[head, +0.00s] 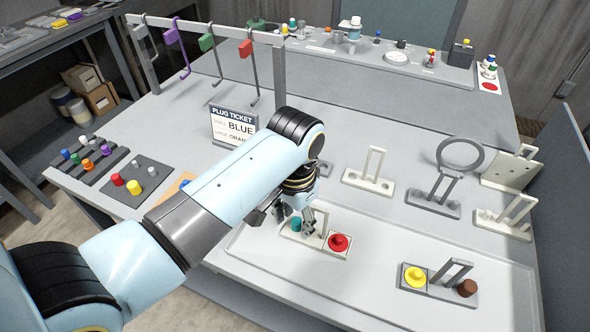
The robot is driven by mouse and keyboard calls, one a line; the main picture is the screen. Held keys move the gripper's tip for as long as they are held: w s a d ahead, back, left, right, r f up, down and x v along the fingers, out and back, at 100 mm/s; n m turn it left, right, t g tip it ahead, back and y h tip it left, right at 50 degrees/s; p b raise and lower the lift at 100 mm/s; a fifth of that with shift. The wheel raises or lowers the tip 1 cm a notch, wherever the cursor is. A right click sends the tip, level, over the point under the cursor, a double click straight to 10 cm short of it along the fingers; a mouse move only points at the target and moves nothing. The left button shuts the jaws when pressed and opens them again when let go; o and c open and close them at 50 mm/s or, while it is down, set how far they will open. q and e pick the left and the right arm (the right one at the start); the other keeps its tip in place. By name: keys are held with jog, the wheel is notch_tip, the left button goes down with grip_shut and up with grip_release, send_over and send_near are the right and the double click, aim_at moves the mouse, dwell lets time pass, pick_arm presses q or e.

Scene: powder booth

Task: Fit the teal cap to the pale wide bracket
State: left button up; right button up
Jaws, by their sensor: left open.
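A pale bracket (318,243) stands on the white tray below my left gripper (294,217). The teal cap (296,225) shows at the left part of this bracket, between the gripper's fingers. Whether it is fully seated is hidden by the fingers. A red cap (339,242) sits at the bracket's right end. My left gripper is open and points down, its fingers either side of the teal cap. Contact with the cap cannot be told. My right gripper is not in view.
A grey bracket (452,278) with yellow and brown caps stands on the tray's right. Another pale bracket (369,182), a ring-topped grey stand (434,202) and a pale stand (500,226) are behind. A plug ticket sign (233,126) stands left. The tray's front middle is clear.

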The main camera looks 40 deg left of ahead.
pick_arm(q)
notch_tip(320, 180, up, 12)
dwell(0.6)
dwell(0.5)
